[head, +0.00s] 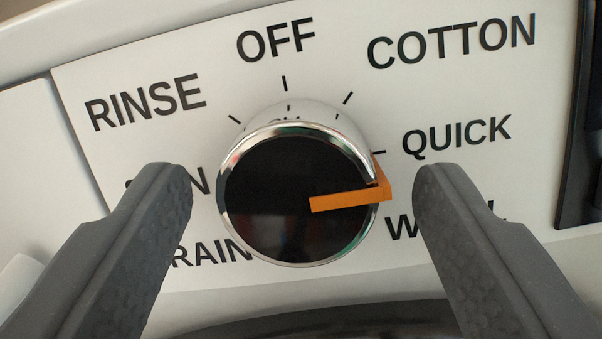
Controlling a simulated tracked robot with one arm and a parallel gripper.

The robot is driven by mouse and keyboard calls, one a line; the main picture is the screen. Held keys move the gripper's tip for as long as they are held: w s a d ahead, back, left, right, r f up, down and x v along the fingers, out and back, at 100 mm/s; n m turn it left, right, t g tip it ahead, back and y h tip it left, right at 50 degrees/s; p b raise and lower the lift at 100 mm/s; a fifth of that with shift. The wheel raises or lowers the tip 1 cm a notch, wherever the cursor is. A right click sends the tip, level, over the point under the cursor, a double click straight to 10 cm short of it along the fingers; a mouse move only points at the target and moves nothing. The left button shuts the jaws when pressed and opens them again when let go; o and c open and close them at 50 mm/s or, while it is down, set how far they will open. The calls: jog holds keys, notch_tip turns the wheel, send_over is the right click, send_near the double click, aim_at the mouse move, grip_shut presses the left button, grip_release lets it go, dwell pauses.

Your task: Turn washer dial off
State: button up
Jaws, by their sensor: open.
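The washer dial (280,175) is a round knob with a black face and a chrome rim. Its orange pointer (345,198) points right; its edge runs back along the knob's side to near the tick by the QUICK label (456,137). The OFF label (276,41) is above the dial, with a tick below it. My gripper (302,180) is open, one finger on each side of the dial, and gaps show between the fingers and the rim. Whether the fingertips reach the knob's depth is hard to tell.
The white panel (335,62) also carries RINSE (145,101) at upper left and COTTON (452,42) at upper right. My fingers and the knob partly hide the lower labels. A dark panel (583,130) stands at the right edge.

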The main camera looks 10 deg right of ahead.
jog(key=c, duration=1)
jog(key=shift+o, duration=0.2)
jog(key=shift+d, duration=0.25)
jog(key=shift+a, duration=0.1)
